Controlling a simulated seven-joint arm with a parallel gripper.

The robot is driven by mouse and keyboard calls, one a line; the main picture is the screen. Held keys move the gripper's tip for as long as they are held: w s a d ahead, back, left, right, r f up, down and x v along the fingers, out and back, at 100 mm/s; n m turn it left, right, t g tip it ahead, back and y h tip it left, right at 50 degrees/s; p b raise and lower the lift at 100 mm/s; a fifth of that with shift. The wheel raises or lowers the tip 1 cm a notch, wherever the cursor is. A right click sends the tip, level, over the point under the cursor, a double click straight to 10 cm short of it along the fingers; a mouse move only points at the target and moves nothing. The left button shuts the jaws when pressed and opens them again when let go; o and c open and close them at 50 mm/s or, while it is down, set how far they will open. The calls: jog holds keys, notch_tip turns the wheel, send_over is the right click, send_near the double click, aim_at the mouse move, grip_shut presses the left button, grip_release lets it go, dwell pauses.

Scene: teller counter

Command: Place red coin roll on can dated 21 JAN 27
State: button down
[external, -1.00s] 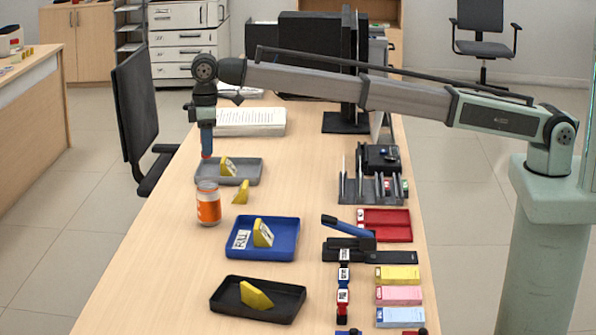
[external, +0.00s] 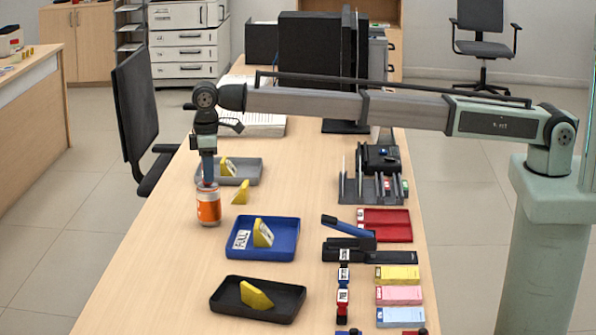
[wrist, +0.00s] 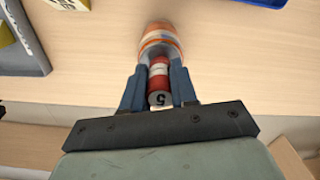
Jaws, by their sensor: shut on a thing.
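My gripper (external: 207,178) points down over the orange and white can (external: 208,208) at the left side of the counter. In the wrist view my gripper (wrist: 158,76) is shut on the red coin roll (wrist: 159,83), which has a white band and a dark 5 on its end. The roll's far end overlaps the can's top in both views; I cannot tell whether they touch. In the wrist view the can (wrist: 160,40) shows just beyond the fingertips. No date is readable on the can.
A yellow wedge sign (external: 241,192) stands right of the can. A grey tray (external: 250,172) is behind it, a blue tray (external: 283,248) in front to the right, and a black tray (external: 290,308) nearer.

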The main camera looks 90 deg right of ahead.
jog(key=c, duration=0.9)
grip_release()
notch_tip(320, 180, up, 12)
jog(key=shift+r, duration=0.1)
